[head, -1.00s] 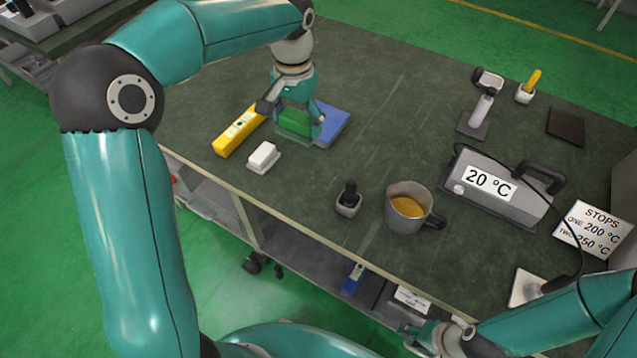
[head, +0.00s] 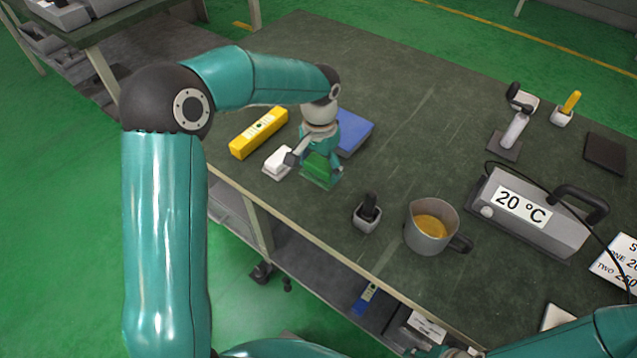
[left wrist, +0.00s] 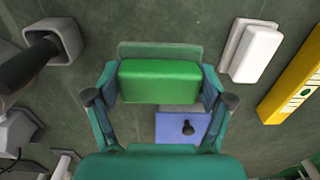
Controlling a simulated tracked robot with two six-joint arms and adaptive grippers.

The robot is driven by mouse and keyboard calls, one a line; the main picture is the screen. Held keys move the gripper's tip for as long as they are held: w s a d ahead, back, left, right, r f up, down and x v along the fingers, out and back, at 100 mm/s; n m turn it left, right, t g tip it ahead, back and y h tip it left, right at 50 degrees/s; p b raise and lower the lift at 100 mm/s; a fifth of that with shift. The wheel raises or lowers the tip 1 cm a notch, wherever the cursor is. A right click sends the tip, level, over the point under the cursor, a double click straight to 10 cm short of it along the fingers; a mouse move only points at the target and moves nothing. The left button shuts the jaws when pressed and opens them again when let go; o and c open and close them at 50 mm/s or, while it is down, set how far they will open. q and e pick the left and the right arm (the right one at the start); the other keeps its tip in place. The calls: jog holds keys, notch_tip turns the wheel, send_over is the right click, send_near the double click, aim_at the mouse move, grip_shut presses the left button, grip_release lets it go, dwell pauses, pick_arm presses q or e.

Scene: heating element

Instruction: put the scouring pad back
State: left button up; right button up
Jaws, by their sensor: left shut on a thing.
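The green scouring pad (head: 320,166) is between the fingers of my left gripper (head: 316,164). In the left wrist view the pad (left wrist: 160,82) spans the gap between both fingers of the left gripper (left wrist: 160,90), which is shut on it. A flat, dull green patch (left wrist: 160,49) shows just beyond the pad's far edge in that view; whether the pad touches it or hangs above it I cannot tell. Only a small part of my right gripper (head: 440,350) shows at the bottom edge of the head view, and its jaws are unclear.
A white block (head: 278,162) is close left of the pad, with a yellow box (head: 259,132) behind it. A blue flat thing (head: 354,132) lies behind the gripper. A dark-handled holder (head: 367,213), a metal jug (head: 428,232) and a heater (head: 530,215) stand to the right.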

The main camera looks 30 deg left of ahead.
aim_at(319, 165)
pick_arm(q)
jog(key=shift+f+b, duration=0.45)
jog(key=shift+f, duration=2.45)
jog(key=shift+f, duration=0.15)
jog(key=o, duration=1)
notch_tip(319, 165, up, 12)
jog(key=shift+f+p, duration=0.2)
jog(key=shift+p, duration=0.75)
jog(key=shift+r, duration=0.35)
jog(key=shift+s, duration=0.1)
